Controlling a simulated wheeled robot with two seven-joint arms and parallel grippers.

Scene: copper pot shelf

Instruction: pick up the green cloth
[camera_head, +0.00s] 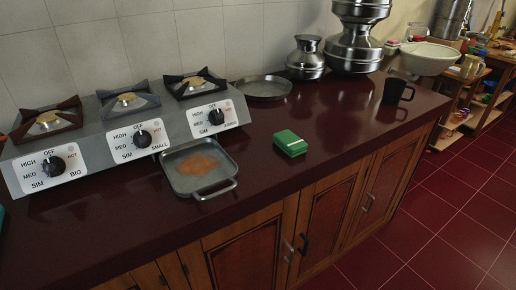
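A small green block-like item with a lighter edge (290,142) lies on the dark red countertop (300,105), right of the square metal pan. It looks like a folded cloth or a sponge; I cannot tell which. A sliver of something teal (2,214) shows at the far left edge of the picture, mostly cut off, and I cannot tell what it is. Neither of my grippers is in view.
A square pan with an orange stain (198,166) sits before the stove (128,135) with its burners and knobs. A round metal plate (264,88), metal pots (307,58) and a black mug (396,91) stand further back. Counter around the green item is clear.

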